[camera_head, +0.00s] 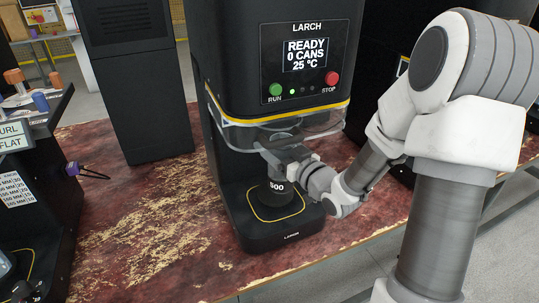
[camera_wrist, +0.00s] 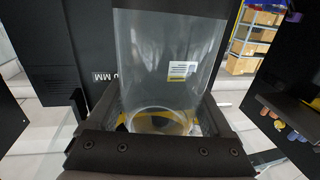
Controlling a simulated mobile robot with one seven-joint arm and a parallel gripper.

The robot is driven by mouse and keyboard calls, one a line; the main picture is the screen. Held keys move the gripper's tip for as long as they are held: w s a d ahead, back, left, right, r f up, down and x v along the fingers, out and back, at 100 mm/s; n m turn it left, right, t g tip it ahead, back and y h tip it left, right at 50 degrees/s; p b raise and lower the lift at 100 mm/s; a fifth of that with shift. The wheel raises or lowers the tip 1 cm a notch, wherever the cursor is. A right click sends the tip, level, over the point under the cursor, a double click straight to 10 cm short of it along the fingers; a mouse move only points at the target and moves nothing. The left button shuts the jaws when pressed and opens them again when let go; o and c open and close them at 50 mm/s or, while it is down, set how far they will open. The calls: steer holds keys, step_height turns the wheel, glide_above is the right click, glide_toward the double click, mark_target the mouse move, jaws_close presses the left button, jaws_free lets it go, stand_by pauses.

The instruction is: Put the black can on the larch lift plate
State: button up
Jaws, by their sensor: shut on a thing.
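The black can (camera_head: 277,191), with a white "500" on it, is upright at the larch lift plate (camera_head: 268,214). The plate is black with a yellow outline, at the foot of the LARCH machine. My gripper (camera_head: 281,160) reaches in from the right under the clear guard and is shut on the can's upper part. The fingers hide part of the can. I cannot tell whether its base touches the plate. In the wrist view my dark gripper (camera_wrist: 155,140) fills the lower edge, and the can is not clearly made out there.
The clear guard (camera_head: 235,133) hangs close around my gripper. The LARCH machine (camera_head: 275,50) shows READY, 0 CANS, with RUN and STOP buttons. A black cabinet (camera_head: 140,80) stands to the left. The worn red table (camera_head: 150,220) is bare left of the machine.

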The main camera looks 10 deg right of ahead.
steer(key=shift+w+a+f+b, duration=0.3)
steer(key=shift+w+f, duration=0.3)
steer(key=shift+f, duration=0.3)
steer(key=shift+w+a+f+b, duration=0.25)
steer(key=shift+w+f, duration=0.35)
steer(key=shift+f, duration=0.4)
steer(key=o, duration=1.1)
